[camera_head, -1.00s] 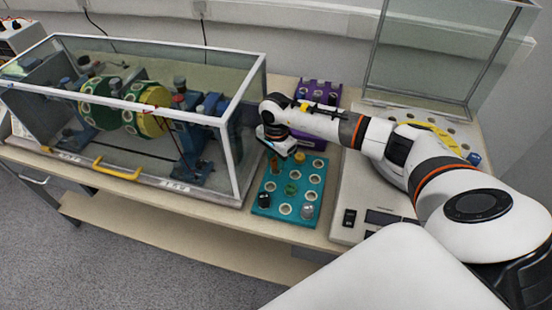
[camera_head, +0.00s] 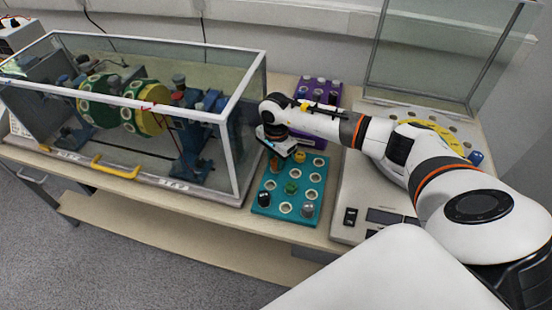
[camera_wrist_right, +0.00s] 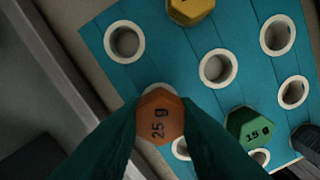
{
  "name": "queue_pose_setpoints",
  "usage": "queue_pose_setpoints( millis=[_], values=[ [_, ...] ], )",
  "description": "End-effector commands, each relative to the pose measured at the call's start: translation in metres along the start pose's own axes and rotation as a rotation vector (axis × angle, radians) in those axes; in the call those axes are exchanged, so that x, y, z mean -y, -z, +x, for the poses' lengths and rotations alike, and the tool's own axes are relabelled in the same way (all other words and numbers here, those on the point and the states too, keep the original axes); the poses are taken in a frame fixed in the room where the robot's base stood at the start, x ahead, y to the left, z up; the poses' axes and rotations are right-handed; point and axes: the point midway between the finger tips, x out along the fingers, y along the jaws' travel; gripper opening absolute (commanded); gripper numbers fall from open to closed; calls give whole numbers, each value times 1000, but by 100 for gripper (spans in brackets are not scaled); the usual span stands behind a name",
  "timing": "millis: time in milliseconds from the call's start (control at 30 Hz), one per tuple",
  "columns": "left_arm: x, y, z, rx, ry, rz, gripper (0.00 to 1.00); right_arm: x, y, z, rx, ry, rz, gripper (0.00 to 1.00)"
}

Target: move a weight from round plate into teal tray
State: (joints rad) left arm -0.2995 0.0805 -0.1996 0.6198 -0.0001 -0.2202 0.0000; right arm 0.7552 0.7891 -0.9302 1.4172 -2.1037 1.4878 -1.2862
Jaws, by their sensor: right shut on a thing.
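My right gripper (camera_wrist_right: 160,128) is shut on an orange-brown 25 g hex weight (camera_wrist_right: 159,117). The gripper also shows in the head view (camera_head: 274,152), over the far left part of the teal tray (camera_head: 274,201). In the right wrist view the held weight covers most of a white-rimmed hole in the tray (camera_wrist_right: 165,62); I cannot tell how far into it the weight reaches. A green 15 g weight (camera_wrist_right: 247,127) and a yellow weight (camera_wrist_right: 190,10) sit in the tray. A round plate with a yellow part (camera_head: 440,131) is partly hidden by my right arm. My left gripper is out of view.
A glass case (camera_head: 236,120) is close on the left. A blue weight (camera_head: 475,158) is at the right.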

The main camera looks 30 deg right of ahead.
Motion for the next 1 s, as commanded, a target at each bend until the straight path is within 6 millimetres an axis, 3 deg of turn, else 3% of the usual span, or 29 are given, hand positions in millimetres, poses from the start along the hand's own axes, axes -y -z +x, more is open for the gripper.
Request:
queue_pose_setpoints(
  millis=[933, 967, 1000],
  values=[
    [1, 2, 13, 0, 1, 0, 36, 0, 0, 14, 0, 0, 1, 6],
    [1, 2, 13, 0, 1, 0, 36, 0, 0, 14, 0, -1, 1, 29],
    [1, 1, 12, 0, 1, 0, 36, 0, 0, 13, 0, -1, 1, 35]
  ],
)
